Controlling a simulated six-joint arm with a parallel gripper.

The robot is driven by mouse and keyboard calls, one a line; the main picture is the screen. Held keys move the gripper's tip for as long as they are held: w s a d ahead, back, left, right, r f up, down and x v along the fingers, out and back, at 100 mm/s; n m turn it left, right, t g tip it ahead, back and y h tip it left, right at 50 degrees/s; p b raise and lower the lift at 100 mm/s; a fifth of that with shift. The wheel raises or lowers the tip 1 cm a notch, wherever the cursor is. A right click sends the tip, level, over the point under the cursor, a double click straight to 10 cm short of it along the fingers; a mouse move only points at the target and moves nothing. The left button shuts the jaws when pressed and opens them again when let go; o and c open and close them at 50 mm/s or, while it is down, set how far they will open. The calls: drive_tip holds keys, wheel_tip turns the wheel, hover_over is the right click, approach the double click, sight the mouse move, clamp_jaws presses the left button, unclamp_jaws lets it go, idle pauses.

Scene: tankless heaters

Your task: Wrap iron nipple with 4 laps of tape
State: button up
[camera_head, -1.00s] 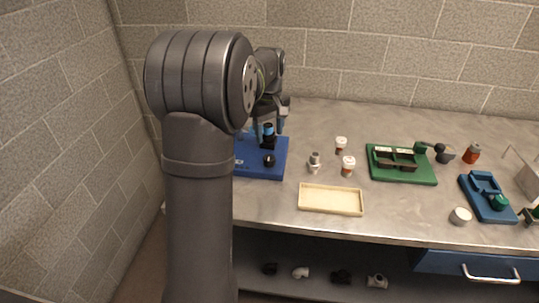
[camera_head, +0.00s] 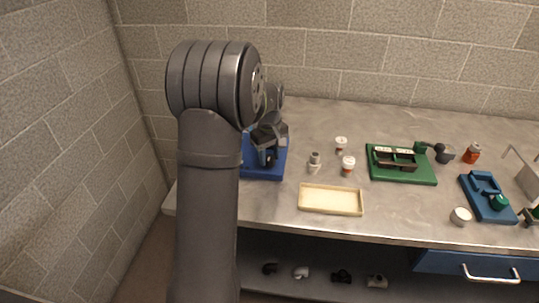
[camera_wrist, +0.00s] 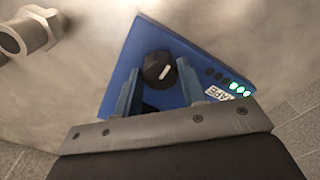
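The blue tape station (camera_head: 262,174) stands at the left of the bench. In the wrist view it shows as a blue plate (camera_wrist: 185,48) with a "TAPE" label, a row of dark and green-lit dots, and a black knob (camera_wrist: 158,68) with a white mark. My gripper (camera_head: 268,160) is low over the station; its two fingers also show in the wrist view (camera_wrist: 168,92), apart, with the knob showing between and beyond them. I cannot tell whether they touch it. The dark upright part with a blue top on the station is now hidden; I cannot tell whether it is the iron nipple.
A grey metal fitting (camera_head: 314,162) and two white-and-red cups (camera_head: 348,166) stand right of the station. A cream tray (camera_head: 331,200) lies at the front. A green fixture (camera_head: 402,166) and a smaller blue fixture (camera_head: 487,196) are farther right. Several fittings lie on the shelf below.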

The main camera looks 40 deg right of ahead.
sight(269, 158)
drive_tip(key=c, duration=0.5)
drive_tip(key=shift+o, duration=0.2)
drive_tip(key=shift+m, duration=2.3)
drive_tip(key=o, duration=1)
wheel_tip(269, 158, up, 18)
drive_tip(key=shift+f, duration=0.25)
